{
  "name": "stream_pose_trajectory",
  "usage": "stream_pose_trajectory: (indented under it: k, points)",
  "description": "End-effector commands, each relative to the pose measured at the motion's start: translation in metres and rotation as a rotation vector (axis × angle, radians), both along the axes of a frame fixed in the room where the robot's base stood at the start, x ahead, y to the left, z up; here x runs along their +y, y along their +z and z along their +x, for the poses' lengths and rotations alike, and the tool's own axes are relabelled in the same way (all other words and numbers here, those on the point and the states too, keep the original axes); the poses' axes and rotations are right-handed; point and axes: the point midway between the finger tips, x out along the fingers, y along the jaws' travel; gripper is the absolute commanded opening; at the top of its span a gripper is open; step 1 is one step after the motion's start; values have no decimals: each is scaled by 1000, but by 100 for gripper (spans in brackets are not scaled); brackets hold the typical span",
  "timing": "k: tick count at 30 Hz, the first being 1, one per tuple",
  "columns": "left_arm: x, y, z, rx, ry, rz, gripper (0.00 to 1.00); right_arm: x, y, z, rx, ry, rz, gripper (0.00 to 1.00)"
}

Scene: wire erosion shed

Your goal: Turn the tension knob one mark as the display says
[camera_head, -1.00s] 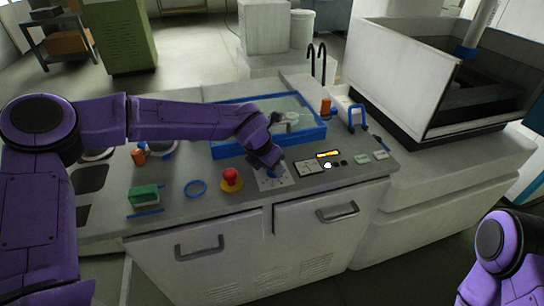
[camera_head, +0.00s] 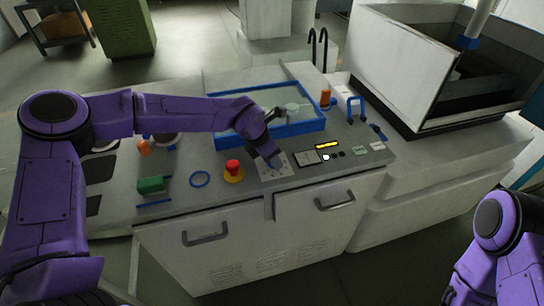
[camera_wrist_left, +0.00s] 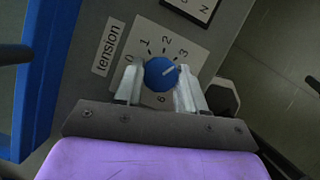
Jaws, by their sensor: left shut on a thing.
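The blue tension knob (camera_wrist_left: 161,72) sits on a white dial plate with numbers, beside a label reading "tension". Its pale line points up and right, roughly towards the 3; the exact mark is hard to tell. My left gripper (camera_wrist_left: 160,82) is shut on the knob, with one finger on each side. In the head view my left gripper (camera_head: 272,160) reaches down to the dial plate (camera_head: 280,172) and mostly hides the knob. The lit yellow display (camera_head: 327,145) is right of the dial; its text is too small to read.
A red emergency button (camera_head: 233,168) on a yellow base stands left of the dial. A blue-rimmed tray (camera_head: 290,131) lies behind it. A blue ring (camera_head: 200,179) and a green block (camera_head: 151,185) lie further left. Small buttons sit below the display.

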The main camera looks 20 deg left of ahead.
Motion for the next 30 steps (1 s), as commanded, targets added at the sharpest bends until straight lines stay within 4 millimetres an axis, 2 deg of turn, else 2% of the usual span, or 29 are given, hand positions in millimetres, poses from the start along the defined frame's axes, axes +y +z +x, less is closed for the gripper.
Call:
stream_pose_trajectory:
  k: [1, 3, 11, 14, 17, 24, 30]
  points:
    - [0, 1, 1, -3, -1, -1, 43, 0, 0, 0, 0, 0, 0, 64]
    - [0, 1, 1, -3, -1, -1, 65, 0, 0, 0, 0, 0, 0, 64]
    - [0, 1, 0, -1, 0, 0, 65, 0, 0, 0, 0, 0, 0, 64]
    - [2, 6, -1, -3, 2, -1, 65, 0, -2, 0, 0, 0, 0, 64]
    - [6, 22, -6, -7, 1, -2, 65, 0, -8, 0, 0, 0, 0, 64]
    - [20, 74, -23, -5, 2, -3, 65, 0, -20, 0, 0, 0, 0, 64]
    - [26, 96, -30, -2, 0, -1, 65, 0, -23, 0, 0, 0, 0, 64]
